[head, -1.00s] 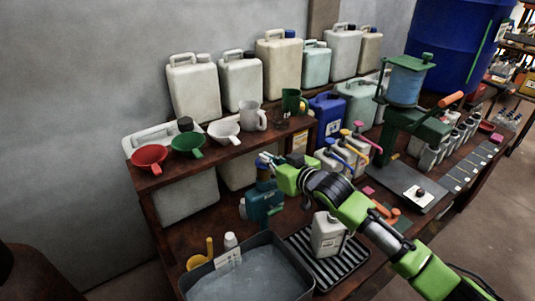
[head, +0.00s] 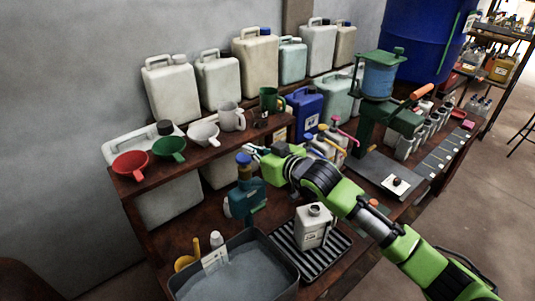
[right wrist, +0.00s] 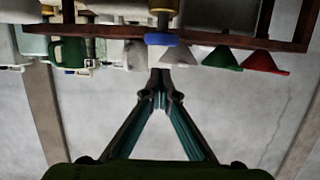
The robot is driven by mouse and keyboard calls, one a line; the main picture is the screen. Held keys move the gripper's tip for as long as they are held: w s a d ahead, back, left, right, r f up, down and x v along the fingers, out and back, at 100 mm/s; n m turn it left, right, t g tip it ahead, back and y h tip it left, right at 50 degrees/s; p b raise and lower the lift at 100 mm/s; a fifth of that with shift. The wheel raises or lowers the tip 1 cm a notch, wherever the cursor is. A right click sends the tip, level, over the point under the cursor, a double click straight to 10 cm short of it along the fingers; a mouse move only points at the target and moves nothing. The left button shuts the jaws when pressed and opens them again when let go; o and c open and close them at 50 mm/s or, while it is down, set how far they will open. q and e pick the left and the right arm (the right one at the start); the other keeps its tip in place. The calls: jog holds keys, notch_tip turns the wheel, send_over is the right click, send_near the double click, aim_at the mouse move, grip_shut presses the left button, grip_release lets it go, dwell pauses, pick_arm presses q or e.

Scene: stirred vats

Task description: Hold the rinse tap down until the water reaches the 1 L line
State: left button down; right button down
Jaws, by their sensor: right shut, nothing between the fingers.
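A blue push knob (head: 243,158) stands on top of a teal body (head: 245,197) at the middle of the bench; it looks like the rinse tap. In the right wrist view, which is upside down, the blue knob (right wrist: 160,39) shows with a brass stem, just beyond my fingertips. My right gripper (head: 252,150) is shut and empty, close to the knob at its upper right. Its fingers meet in the right wrist view (right wrist: 160,88). A grey-white bottle (head: 311,230) with an open neck stands upright on a ribbed black tray (head: 337,252). I cannot see a 1 L line.
A grey basin (head: 288,290) of water stands at the front, with a yellow scoop (head: 184,262) beside it. A raised shelf (head: 150,184) holds funnels and mugs behind the knob. Jugs line the wall. A green press (head: 376,110) stands to the right.

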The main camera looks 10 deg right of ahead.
jog(key=b+v, duration=0.2)
jog(key=v, duration=0.5)
jog(key=shift+s+d+r, duration=0.15)
jog(key=shift+s+d, duration=0.05)
jog(key=shift+s, duration=0.1)
dwell(1.2)
